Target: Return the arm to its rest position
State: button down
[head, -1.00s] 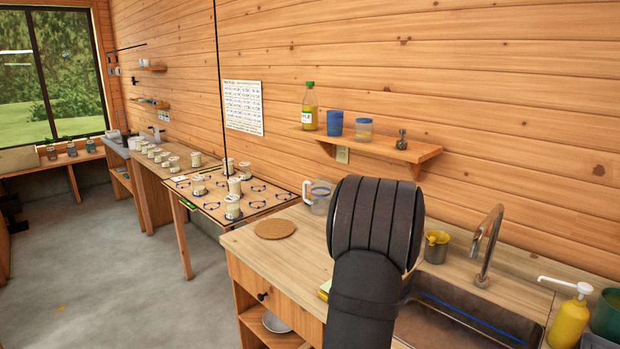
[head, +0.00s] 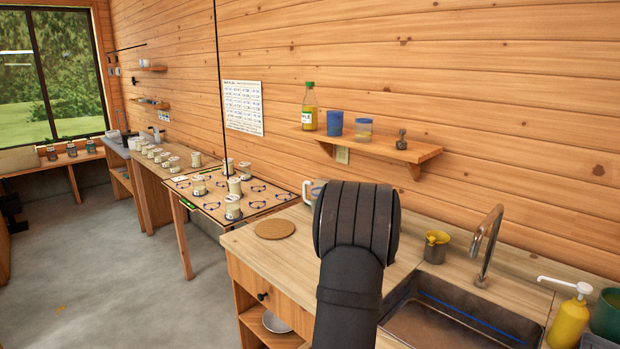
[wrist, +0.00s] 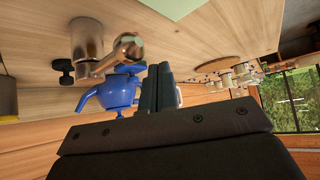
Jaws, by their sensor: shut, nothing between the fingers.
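My gripper (wrist: 160,70) shows in the wrist view, its two dark fingers pressed together with nothing between them. In the head view my dark arm rises in front of the counter (head: 300,255), between the round cork mat (head: 274,229) and the sink (head: 440,325). The arm hides my fingers there and covers most of a clear pitcher (head: 309,190). In the wrist view a blue spouted vessel (wrist: 112,94) appears just left of the fingers; I cannot tell the gap between them.
A curved faucet (head: 490,245) and a grey cup (head: 436,249) with something yellow stand by the sink. A yellow pump bottle (head: 570,320) is at the right. A wall shelf (head: 390,150) holds a bottle and cups. A side table (head: 205,205) holds several jars.

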jog(key=shift+w+a+m+h, duration=0.2)
jog(key=shift+w+m+h, duration=0.55)
jog(key=shift+m, duration=0.25)
jog(key=shift+w+r, duration=0.4)
jog(key=shift+r, duration=0.45)
jog(key=shift+w+r, duration=0.35)
jog(key=shift+r, duration=0.5)
